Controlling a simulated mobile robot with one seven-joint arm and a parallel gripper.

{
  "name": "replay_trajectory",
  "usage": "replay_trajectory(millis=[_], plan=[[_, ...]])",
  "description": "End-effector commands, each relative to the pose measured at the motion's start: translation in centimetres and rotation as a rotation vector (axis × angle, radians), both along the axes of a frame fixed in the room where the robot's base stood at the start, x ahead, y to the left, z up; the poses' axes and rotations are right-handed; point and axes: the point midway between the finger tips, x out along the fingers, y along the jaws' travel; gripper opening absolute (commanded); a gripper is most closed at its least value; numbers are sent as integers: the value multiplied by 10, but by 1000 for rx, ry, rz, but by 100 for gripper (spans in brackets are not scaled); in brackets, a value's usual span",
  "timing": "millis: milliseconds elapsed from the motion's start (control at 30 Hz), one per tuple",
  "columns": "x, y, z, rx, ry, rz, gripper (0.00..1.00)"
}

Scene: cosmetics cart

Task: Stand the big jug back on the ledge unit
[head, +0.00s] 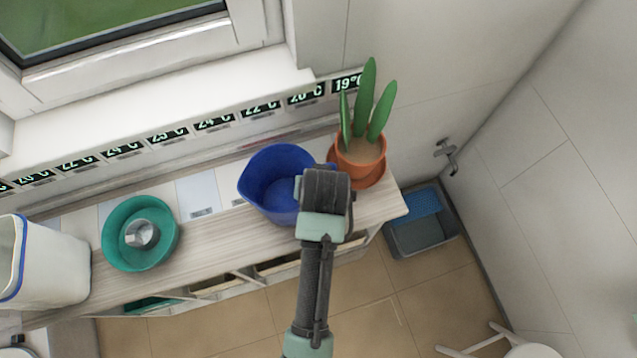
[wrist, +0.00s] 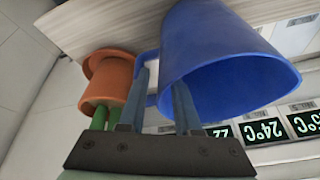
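The big blue jug (head: 262,186) appears upright on the right part of the ledge unit (head: 225,240), its mouth facing the head camera. In the wrist view, the jug (wrist: 225,60) fills the upper middle, with its handle (wrist: 151,62) on the left. My gripper (head: 325,172) is over the jug's right side, and its wrist hides part of the rim and the handle. In the wrist view, my gripper's fingers (wrist: 163,92) are apart, with the handle side of the jug between or just beyond them. Whether they touch it I cannot tell.
A potted cactus (head: 360,160) stands close to the right of the jug. A teal bowl (head: 115,250) with a metal cup (head: 141,233) and a white container with a blue rim (head: 50,265) stand to the left. A blue-grey bin (head: 425,240) is on the floor at right.

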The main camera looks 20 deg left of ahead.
Motion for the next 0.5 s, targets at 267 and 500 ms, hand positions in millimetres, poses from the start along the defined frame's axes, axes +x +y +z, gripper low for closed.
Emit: replay_trajectory(millis=[267, 500], plan=[[-18, -8, 47, 1, -2, -1, 32], [-26, -11, 66, 0, 0, -1, 32]])
